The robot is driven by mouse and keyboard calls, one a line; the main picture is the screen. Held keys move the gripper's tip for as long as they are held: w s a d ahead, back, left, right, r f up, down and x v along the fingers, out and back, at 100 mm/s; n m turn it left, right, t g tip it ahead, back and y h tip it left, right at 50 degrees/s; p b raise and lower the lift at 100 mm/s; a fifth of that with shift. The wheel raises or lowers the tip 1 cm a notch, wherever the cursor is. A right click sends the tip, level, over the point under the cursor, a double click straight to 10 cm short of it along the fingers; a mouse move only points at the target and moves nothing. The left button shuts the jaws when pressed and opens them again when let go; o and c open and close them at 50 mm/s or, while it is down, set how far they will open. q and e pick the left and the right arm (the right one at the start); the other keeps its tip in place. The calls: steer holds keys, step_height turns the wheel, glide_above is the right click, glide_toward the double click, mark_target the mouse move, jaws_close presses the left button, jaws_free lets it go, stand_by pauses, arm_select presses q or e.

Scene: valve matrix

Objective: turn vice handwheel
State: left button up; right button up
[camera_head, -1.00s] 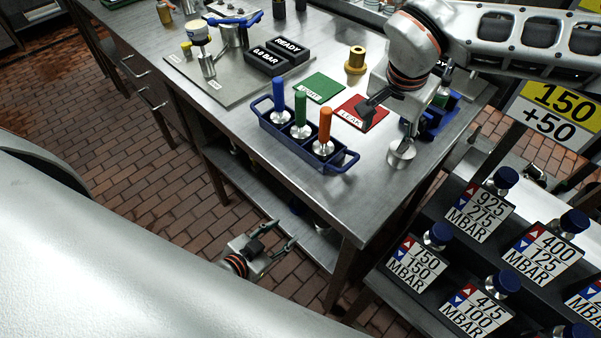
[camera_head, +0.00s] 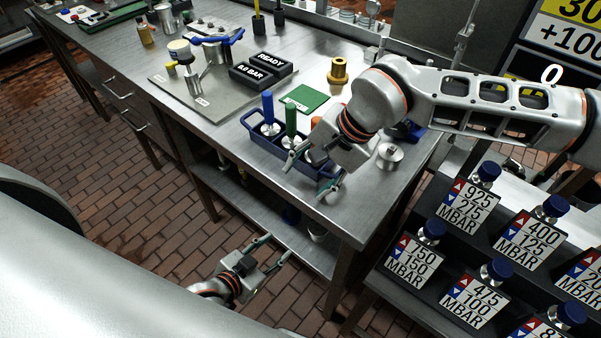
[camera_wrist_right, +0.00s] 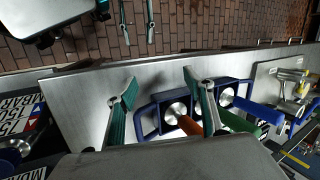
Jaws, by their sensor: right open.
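I cannot clearly identify a vice handwheel. A partly hidden blue fixture (camera_head: 408,131) sits on the bench behind my right wrist. A clamp with a blue handle (camera_head: 216,39) stands on the grey plate at the back left. My right gripper (camera_head: 311,176) is open and empty over the right end of the blue tray (camera_head: 253,135). In the right wrist view its fingers (camera_wrist_right: 163,95) are spread, with the orange handle (camera_wrist_right: 189,125) beyond them, nearer the right finger. My left gripper (camera_head: 274,250) is open and empty, low in front of the bench.
Blue (camera_head: 268,106) and green (camera_head: 291,119) handles stand in the tray. A green card (camera_head: 304,98), a brass piece (camera_head: 338,71) and a round metal piece (camera_head: 390,155) are on the bench. A rack with blue-capped gauge cards (camera_head: 468,213) stands at the right.

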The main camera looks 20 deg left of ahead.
steer(key=shift+s+a+r+g+y, duration=0.1)
steer(key=shift+s+a+g+y, duration=0.25)
steer(key=shift+s+a, duration=0.35)
